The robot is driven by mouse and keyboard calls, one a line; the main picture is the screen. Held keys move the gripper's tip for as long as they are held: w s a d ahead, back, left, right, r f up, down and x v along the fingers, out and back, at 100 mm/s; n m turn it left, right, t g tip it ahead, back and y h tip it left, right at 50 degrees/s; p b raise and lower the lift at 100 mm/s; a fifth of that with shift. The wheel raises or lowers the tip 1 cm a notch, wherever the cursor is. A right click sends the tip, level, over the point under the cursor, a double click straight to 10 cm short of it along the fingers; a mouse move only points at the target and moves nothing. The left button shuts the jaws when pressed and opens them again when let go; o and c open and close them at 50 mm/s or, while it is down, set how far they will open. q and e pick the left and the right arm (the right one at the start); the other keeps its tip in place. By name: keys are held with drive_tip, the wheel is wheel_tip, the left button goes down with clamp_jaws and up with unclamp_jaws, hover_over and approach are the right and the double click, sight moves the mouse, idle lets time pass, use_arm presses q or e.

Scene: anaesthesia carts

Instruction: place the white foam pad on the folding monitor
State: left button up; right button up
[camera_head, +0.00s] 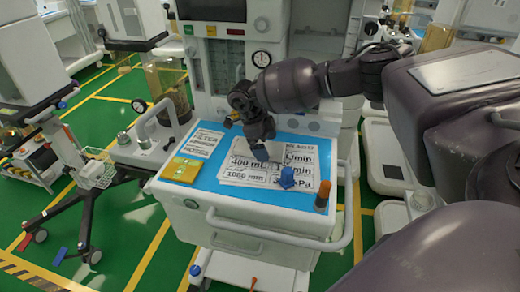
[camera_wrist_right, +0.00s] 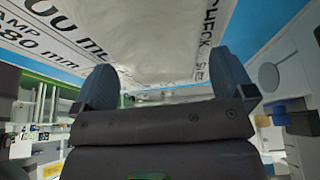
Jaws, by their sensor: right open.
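My right gripper (camera_head: 261,152) reaches down over the blue cart top (camera_head: 207,181), just above or at the printed white sheets (camera_head: 242,178). In the right wrist view its two fingers (camera_wrist_right: 165,84) stand apart, with a plain, rough white surface (camera_wrist_right: 150,40) ahead of and between them. This may be the white foam pad; I cannot tell whether the fingers touch it. In the head view the gripper hides that spot, and no pad shows clearly apart from the sheets. I cannot make out which thing is the folding monitor. My left gripper is not in view.
A yellow box (camera_head: 182,169) lies at the top's left. A blue knob-like piece (camera_head: 287,177) and an orange-brown cylinder (camera_head: 322,195) stand at its right. The cart's grey handle rail (camera_head: 280,240) runs along the front. A wheeled stand (camera_head: 85,190) is at left, with green floor between.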

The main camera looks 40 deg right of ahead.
sight(267, 148)
drive_tip(key=shift+s+d+f, duration=0.1)
drive_tip(key=shift+s+f, duration=0.05)
drive_tip(key=shift+f, duration=0.2)
drive_tip(key=c, duration=1)
wheel_tip(267, 148, up, 20)
drive_tip(key=p, duration=0.2)
